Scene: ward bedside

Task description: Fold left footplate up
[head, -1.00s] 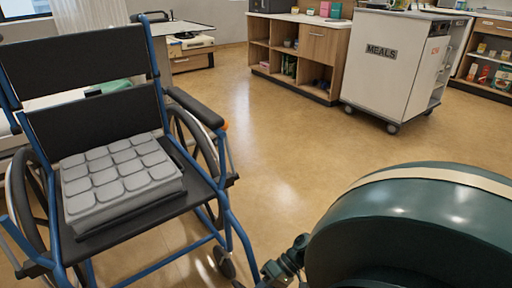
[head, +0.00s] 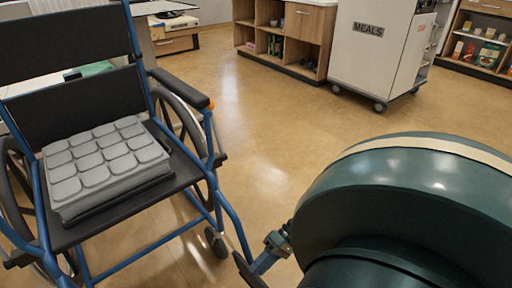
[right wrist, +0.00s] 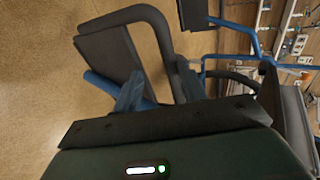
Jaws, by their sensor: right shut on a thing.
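A blue-framed wheelchair (head: 235,225) stands at the left in the head view, facing me. Its left footplate is the dark flat plate (right wrist: 110,55) beside a blue tube in the right wrist view; a dark edge of it (head: 248,272) shows low in the head view. My right gripper (head: 268,257) is at the footplate, beyond my large green arm link. In the right wrist view the gripper (right wrist: 150,98) is shut on the footplate, though the exact contact is hard to make out. The footplate looks tilted. My left gripper is not in view.
A grey padded cushion (head: 105,165) lies on the wheelchair seat. The other footplate (right wrist: 195,14) shows in the right wrist view. A white meals cart (head: 375,45) and wooden shelves (head: 285,40) stand at the back. The floor between is clear.

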